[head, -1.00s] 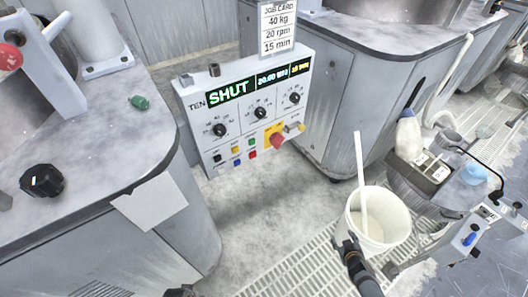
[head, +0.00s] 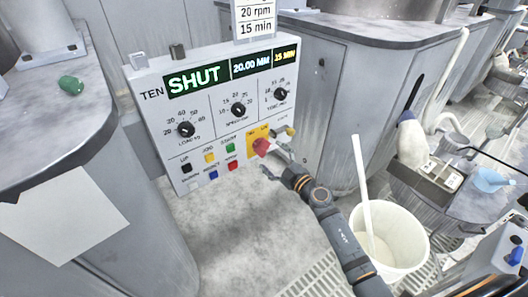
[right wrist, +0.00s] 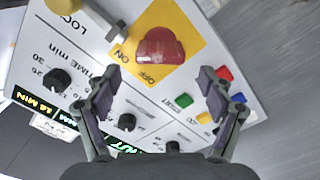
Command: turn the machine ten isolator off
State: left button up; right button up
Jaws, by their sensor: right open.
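Machine ten's panel (head: 215,110) reads TEN and SHUT. Its isolator (head: 261,147) is a red knob on a yellow plate at the panel's lower right. In the right wrist view the red knob (right wrist: 160,47) is at the upper middle, with ON and OFF printed beside it; I cannot tell which one it points to. My right gripper (head: 275,163) is open and empty, just below and in front of the isolator. In the right wrist view its fingertips (right wrist: 160,78) are spread wide, with the knob beyond the gap, apart from both. My left gripper is not in view.
A lock fitting (head: 288,131) projects beside the isolator, also in the right wrist view (right wrist: 100,17). Dials and several coloured buttons (head: 209,157) share the panel. A white bucket (head: 405,262) with a stick stands right of my forearm. Open floor (head: 225,235) lies below the panel.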

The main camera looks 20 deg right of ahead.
aim_at(266, 151)
jog(key=b+x, duration=0.1)
jog(key=x, duration=0.3)
jog(key=shift+w+a, duration=0.1)
jog(key=shift+w, duration=0.2)
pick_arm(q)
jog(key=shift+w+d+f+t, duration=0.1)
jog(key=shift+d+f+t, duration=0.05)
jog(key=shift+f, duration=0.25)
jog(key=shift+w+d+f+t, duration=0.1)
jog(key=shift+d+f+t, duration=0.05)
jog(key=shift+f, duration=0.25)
pick_arm(e)
jog(key=c, duration=1.1)
jog(key=shift+c, duration=0.2)
